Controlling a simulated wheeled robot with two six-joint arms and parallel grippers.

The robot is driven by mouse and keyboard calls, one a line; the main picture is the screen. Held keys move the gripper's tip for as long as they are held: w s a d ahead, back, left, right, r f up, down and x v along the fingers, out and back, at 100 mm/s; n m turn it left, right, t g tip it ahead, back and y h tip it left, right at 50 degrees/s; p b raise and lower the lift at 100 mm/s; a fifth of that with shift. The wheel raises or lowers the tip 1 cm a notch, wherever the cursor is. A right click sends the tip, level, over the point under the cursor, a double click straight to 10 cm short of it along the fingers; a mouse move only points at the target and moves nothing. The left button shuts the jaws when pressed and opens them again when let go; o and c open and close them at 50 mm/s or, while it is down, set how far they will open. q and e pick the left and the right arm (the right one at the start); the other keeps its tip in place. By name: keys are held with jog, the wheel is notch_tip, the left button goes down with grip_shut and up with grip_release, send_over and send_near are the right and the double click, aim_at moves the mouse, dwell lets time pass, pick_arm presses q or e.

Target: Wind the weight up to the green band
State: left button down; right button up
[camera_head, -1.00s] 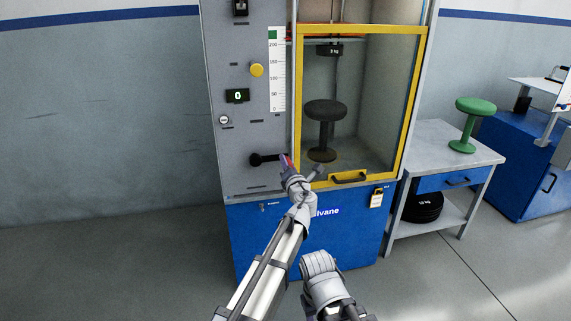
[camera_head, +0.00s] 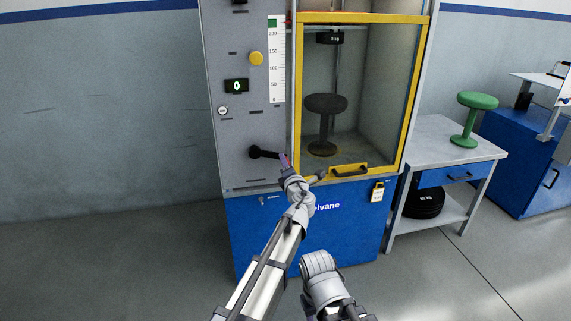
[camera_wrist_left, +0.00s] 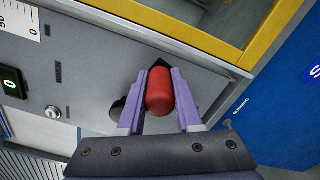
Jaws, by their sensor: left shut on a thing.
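The black weight (camera_head: 330,38) hangs on a rod high inside the cabinet, above the dark round stool (camera_head: 326,104). The green band (camera_head: 272,22) is at the top of the white scale (camera_head: 277,62). The weight's exact level against the scale is hard to tell from this angle. The black crank (camera_head: 262,153) is low on the grey panel. My left gripper (camera_head: 284,163) is at the crank's outer end. In the left wrist view, its purple fingers are shut around the red crank handle (camera_wrist_left: 160,92). My right gripper is not in view.
A yellow-framed door (camera_head: 298,100) with a handle (camera_head: 350,170) stands close to the right of the crank. A side table (camera_head: 440,135) with a green stool (camera_head: 468,138) is at right.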

pick_arm(q)
jog(key=shift+d, duration=0.15)
jog(key=c, duration=0.6)
grip_release()
jog(key=shift+s, duration=0.15)
